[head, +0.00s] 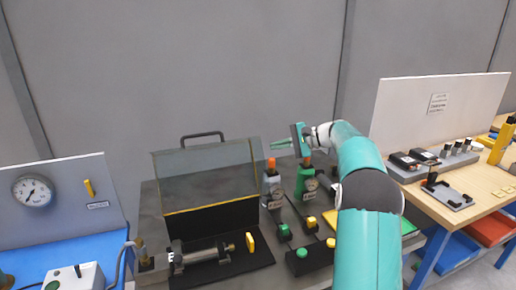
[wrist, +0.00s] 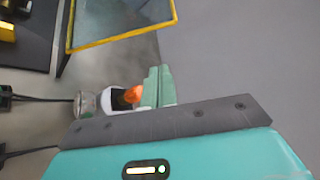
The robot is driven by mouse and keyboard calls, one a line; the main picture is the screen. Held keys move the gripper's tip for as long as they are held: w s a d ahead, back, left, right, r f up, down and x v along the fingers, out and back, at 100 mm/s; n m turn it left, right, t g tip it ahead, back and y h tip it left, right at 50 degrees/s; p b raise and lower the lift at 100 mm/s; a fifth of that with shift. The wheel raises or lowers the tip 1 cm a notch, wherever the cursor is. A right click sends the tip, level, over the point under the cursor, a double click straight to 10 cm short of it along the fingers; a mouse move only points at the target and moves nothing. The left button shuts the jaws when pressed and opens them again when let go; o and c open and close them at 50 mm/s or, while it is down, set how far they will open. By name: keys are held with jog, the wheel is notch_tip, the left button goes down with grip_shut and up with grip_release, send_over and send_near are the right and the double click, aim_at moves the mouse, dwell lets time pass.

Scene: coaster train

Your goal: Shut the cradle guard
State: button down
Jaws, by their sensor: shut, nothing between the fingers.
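The cradle guard (head: 207,174) is a clear panel with yellow edging and a dark handle (head: 202,136) on top. It stands raised and tilted back behind the cradle (head: 208,262), which holds a metal cylinder. In the wrist view, part of the guard's yellow-edged panel (wrist: 120,22) shows at the upper left; its handle is out of that view. My gripper (head: 276,145) is shut and empty, to the right of the guard and apart from it. In the wrist view its green fingertips (wrist: 158,86) are together, close to an orange-tipped bottle (wrist: 120,98).
A wooden workbench (head: 480,185) is at right, a blue bench (head: 75,225) at left.

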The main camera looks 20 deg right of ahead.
aim_at(257, 150)
jog(key=a, duration=0.2)
jog(key=w+a, duration=0.1)
jog(key=a, duration=0.1)
jog(key=a+f, duration=0.1)
jog(key=a, duration=0.2)
jog(key=shift+w, duration=0.15)
dwell(0.5)
